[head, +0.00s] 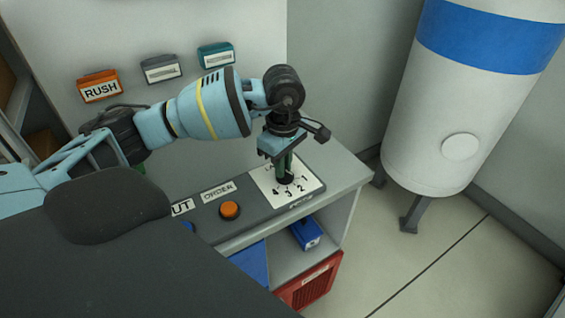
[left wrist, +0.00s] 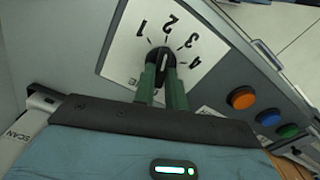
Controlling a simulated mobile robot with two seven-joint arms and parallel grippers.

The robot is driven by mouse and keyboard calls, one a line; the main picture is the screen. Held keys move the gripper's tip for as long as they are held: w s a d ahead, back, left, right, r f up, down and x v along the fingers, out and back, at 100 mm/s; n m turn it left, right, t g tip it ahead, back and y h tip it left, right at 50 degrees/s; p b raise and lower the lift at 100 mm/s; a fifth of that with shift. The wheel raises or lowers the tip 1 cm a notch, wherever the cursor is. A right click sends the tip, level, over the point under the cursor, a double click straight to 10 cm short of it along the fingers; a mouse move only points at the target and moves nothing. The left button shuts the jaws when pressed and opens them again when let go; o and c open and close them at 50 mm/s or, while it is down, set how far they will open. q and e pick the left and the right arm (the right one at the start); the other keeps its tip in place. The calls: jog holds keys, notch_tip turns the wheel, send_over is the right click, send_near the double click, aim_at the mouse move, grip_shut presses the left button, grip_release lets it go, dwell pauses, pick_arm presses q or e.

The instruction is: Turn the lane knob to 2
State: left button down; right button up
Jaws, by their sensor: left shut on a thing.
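The lane knob (left wrist: 163,56) is a dark round knob with a pale line, on a white plate (left wrist: 118,62) marked 1, 2, 3 and 4. In the left wrist view its line points roughly up the picture, towards the side of 1 and 2; I cannot tell the exact number. My left gripper (head: 286,173) points down at the plate in the head view. Its green fingers (left wrist: 162,84) are shut on the knob, one on each side. In the head view the fingers hide most of the knob. My right gripper is not in view.
An orange button (head: 230,210) sits under the ORDER label (head: 217,190), left of the plate. Orange RUSH (head: 99,86), grey (head: 161,69) and teal (head: 215,55) boxes hang on the wall. A blue bin (head: 306,232) and red crate (head: 312,282) are below. A white tank (head: 440,120) stands right.

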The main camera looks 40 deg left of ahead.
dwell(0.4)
pick_arm(q)
jog(key=c, duration=1.4)
grip_release()
jog(key=shift+c, duration=0.2)
jog(key=shift+r, duration=4)
